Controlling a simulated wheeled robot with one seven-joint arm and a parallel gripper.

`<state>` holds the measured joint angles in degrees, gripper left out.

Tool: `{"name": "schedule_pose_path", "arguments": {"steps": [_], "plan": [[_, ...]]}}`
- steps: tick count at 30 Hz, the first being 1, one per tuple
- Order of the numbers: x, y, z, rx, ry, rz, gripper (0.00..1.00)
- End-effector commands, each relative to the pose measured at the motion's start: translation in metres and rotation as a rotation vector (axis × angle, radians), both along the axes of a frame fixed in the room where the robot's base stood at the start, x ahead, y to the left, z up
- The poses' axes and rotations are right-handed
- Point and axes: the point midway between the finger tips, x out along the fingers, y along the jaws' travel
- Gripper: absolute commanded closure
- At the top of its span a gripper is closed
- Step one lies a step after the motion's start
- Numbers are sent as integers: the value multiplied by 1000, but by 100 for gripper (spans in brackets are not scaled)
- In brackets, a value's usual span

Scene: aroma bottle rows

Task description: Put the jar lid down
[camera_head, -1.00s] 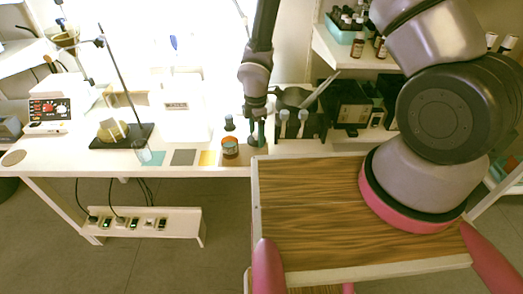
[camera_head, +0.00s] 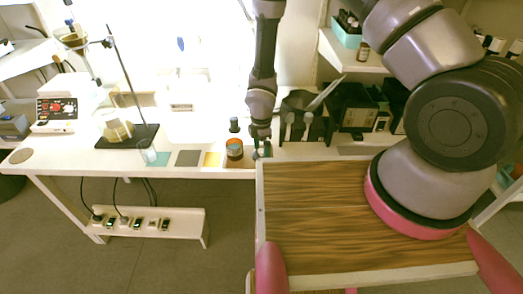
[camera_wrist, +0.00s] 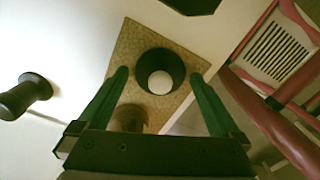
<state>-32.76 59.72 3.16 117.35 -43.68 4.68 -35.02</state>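In the wrist view a round dark lid (camera_wrist: 143,62) with a pale round centre lies between my green fingertips, over a speckled tan mat (camera_wrist: 120,60). A narrow gap shows on each side of it, so my gripper (camera_wrist: 160,76) looks open around it. I cannot tell for certain that the lid rests on the mat. In the head view my gripper (camera_head: 262,150) is low over the table's front edge, where the lid is mostly hidden. An orange-brown jar (camera_head: 234,149) stands just left of it.
A small black bottle (camera_head: 234,125) stands behind the jar. A dark rack (camera_head: 305,120) stands close right of my gripper. A wood-grain surface (camera_head: 315,215) is in front.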

Motion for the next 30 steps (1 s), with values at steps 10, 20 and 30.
{"name": "schedule_pose_path", "arguments": {"steps": [10, 20, 30], "plan": [[1, 0, 9, 1, -1, -2, 0], [2, 0, 75, 3, -3, -3, 0], [0, -1, 120, 0, 0, -2, 0]]}}
